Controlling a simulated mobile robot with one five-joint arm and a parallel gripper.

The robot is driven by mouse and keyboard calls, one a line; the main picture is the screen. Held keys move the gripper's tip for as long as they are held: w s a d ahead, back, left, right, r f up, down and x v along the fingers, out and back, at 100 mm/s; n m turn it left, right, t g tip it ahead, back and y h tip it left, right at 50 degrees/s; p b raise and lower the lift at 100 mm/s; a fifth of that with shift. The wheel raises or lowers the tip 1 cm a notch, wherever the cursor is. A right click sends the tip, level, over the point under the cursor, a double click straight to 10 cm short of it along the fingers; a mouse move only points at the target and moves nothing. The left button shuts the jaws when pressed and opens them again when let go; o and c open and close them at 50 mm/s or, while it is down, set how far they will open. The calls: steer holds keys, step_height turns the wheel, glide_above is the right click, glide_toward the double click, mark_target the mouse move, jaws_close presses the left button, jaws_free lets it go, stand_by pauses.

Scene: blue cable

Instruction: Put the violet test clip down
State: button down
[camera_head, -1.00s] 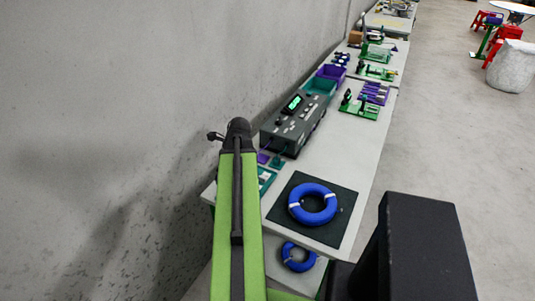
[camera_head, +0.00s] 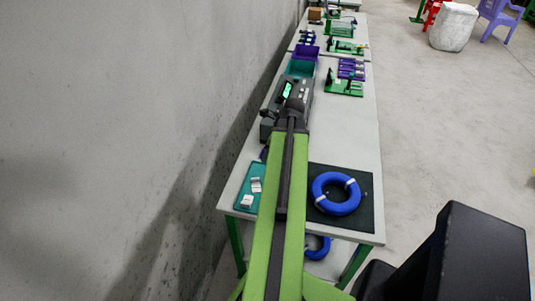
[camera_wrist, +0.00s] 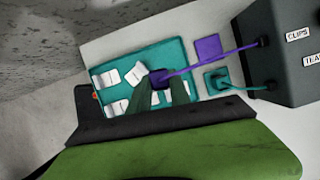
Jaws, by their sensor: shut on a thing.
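My gripper (camera_wrist: 163,88) is shut on the violet test clip (camera_wrist: 157,75), seen in the wrist view over a teal board (camera_wrist: 101,71) with several white pieces on it. I cannot tell whether the clip touches the board. A violet lead (camera_wrist: 205,60) runs from the clip to the dark tester box (camera_wrist: 288,65) at the right. A bare violet pad (camera_wrist: 207,47) lies between board and box. Beside it is a teal pad (camera_wrist: 225,71) with a teal clip (camera_wrist: 216,83) on it. In the head view my arm hides the clip.
The head view shows a blue cable coil (camera_head: 335,193) on a dark mat (camera_head: 369,182) right of my arm. A second blue coil (camera_head: 317,247) is lower down. Bins (camera_head: 303,60) and green fixtures (camera_head: 344,86) stand farther back. A wall (camera_head: 130,130) borders the bench's left side.

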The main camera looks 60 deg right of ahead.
steer(key=w+d+n, duration=0.1)
steer(key=w+d, duration=0.6)
steer(key=d, duration=0.4)
steer(key=shift+y, duration=0.4)
steer(key=f+b, duration=0.9)
steer(key=f, duration=0.1)
steer(key=shift+s+b, duration=0.35)
steer(key=shift+b, duration=0.05)
steer(key=shift+r, duration=0.25)
steer(key=shift+f, duration=0.2)
steer(key=c, duration=1.2)
jaws_free()
steer(key=shift+r, duration=0.1)
